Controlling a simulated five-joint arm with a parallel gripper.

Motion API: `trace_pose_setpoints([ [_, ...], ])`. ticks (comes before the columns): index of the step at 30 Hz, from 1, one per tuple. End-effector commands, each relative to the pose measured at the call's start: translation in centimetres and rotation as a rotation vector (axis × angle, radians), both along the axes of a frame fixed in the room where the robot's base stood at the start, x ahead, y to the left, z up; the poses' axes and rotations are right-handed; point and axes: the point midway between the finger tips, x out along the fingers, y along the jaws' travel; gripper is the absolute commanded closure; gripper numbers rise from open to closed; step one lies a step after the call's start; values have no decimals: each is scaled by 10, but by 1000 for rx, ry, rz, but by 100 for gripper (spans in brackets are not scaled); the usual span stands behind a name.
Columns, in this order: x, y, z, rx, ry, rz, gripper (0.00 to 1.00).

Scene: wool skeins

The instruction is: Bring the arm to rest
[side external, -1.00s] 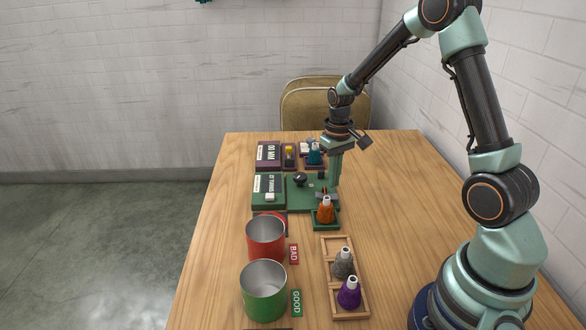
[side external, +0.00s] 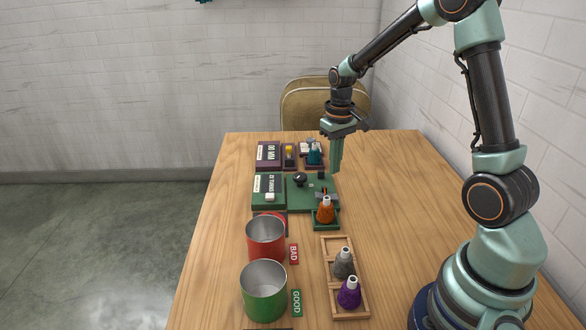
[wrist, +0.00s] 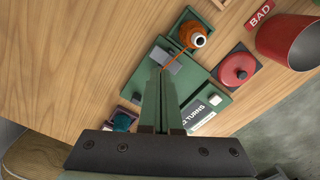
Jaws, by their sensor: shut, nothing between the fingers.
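My gripper (side external: 336,168) points down above the table, over the right side of the green station (side external: 300,206). Its fingers are shut with nothing between them, and they also show shut in the wrist view (wrist: 162,78). An orange skein on a cone (side external: 325,211) stands in a green tray in front of the gripper. It also shows in the wrist view (wrist: 193,34), with an orange strand running from it to a grey part on the green station. The fingertips appear apart from the skein.
A red bin (side external: 265,238) by a BAD sign and a green bin (side external: 264,292) by a GOOD sign stand at the front. A wooden rack (side external: 331,262) holds grey (side external: 343,264) and purple (side external: 348,293) skeins. A teal skein (side external: 314,154) stands at the back. The table's right side is clear.

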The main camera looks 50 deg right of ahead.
Motion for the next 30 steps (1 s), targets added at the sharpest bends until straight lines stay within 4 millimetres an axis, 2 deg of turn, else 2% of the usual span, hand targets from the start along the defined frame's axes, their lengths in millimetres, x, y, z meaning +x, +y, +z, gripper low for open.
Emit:
trace_pose_setpoints([
  [8,-12,43,62,-37,-125,69,100],
  [15,-42,86,109,-60,-257,140,100],
  [21,-72,117,132,-66,-368,197,100],
  [30,-101,141,141,-62,-473,249,100],
])
